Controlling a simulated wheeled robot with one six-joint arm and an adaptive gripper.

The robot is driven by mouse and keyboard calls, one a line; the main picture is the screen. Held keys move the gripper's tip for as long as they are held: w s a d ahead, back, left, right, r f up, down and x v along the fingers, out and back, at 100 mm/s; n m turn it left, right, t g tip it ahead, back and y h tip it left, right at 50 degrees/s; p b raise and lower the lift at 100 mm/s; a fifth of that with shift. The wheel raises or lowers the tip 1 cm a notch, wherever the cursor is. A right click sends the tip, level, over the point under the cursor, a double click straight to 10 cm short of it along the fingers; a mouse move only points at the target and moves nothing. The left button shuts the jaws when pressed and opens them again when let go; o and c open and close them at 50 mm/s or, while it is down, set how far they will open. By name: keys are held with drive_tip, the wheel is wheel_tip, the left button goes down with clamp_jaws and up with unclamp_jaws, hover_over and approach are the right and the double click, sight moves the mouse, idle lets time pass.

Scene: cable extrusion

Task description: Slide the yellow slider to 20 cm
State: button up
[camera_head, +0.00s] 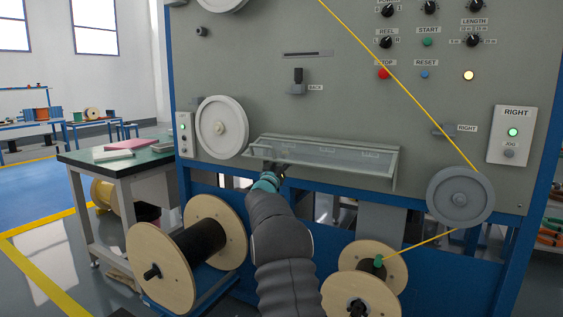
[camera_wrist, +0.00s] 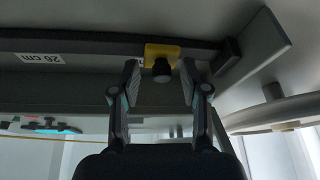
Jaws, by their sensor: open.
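The yellow slider (camera_wrist: 162,51) with a black round knob (camera_wrist: 162,70) sits on a dark rail (camera_wrist: 100,46) in the wrist view, near the rail's right end. A white label reading "20 cm" (camera_wrist: 41,58), upside down, is on the rail's left part. A second label beside the slider is mostly hidden. My gripper (camera_wrist: 160,76) is open, and the knob appears between its two fingertips; I cannot tell whether they touch it. In the head view my gripper (camera_head: 279,168) is at the left front of the clear-covered trough (camera_head: 340,158). The slider cannot be made out there.
The grey machine panel (camera_head: 340,105) rises behind the trough. A white wheel (camera_head: 222,127) is close left of my gripper, and a grey pulley (camera_head: 460,197) with yellow cable is at right. Cable spools (camera_head: 213,240) stand below. A green-topped table (camera_head: 110,155) is at left.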

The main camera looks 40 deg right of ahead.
drive_tip(key=shift+a, duration=0.1)
drive_tip(key=v, duration=1.1)
drive_tip(key=shift+s+a+f, duration=0.2)
drive_tip(key=shift+s, duration=0.15)
